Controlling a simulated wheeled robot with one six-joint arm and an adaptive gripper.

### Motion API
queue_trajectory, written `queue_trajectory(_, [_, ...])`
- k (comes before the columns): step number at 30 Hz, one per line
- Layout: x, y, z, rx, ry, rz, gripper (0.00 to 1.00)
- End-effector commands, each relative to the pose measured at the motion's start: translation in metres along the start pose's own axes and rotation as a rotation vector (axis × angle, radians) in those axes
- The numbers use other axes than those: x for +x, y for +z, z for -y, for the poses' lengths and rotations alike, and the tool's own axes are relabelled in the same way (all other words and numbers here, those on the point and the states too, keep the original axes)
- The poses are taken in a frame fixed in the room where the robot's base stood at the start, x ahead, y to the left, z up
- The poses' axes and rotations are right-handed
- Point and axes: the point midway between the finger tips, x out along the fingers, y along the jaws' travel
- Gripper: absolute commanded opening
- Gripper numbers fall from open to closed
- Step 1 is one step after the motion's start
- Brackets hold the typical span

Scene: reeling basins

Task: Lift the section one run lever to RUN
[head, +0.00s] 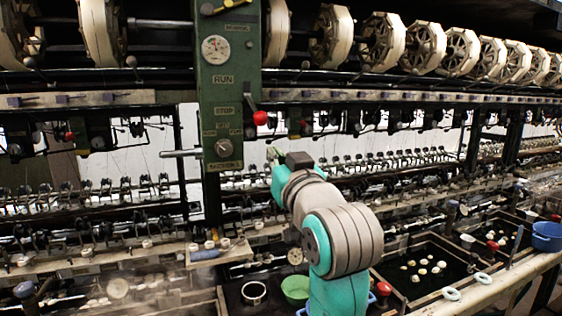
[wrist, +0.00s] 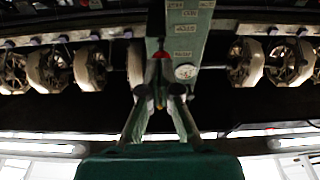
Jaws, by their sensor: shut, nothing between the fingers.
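The section one panel is a tall green plate (head: 229,90) with a RUN mark above a STOP mark. The run lever's red knob (head: 260,118) stands at the panel's right edge, level with the STOP mark. My gripper (head: 276,154) is below and slightly right of the knob, partly hidden by my wrist. In the wrist view the red knob (wrist: 163,55) shows just beyond my gripper (wrist: 159,97), which is shut with nothing in it. Contact between the fingers and the lever cannot be told.
A horizontal metal handle (head: 181,153) juts left from the panel's lower part. A row of white reels (head: 383,42) runs along the top. Basins (head: 432,266) and a blue bowl (head: 547,236) lie at lower right.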

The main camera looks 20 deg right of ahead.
Motion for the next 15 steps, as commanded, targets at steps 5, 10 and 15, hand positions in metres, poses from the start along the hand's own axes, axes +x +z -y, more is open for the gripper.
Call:
queue_trajectory(5, [0.023, 0.0, 0.0, 0.0, 0.0, 0.001, 0.0])
queue_trajectory(10, [0.045, 0.0, 0.0, 0.0, 0.0, 0.0, 0.0])
queue_trajectory(15, [0.067, 0.0, 0.0, 0.0, 0.0, 0.0, 0.0])
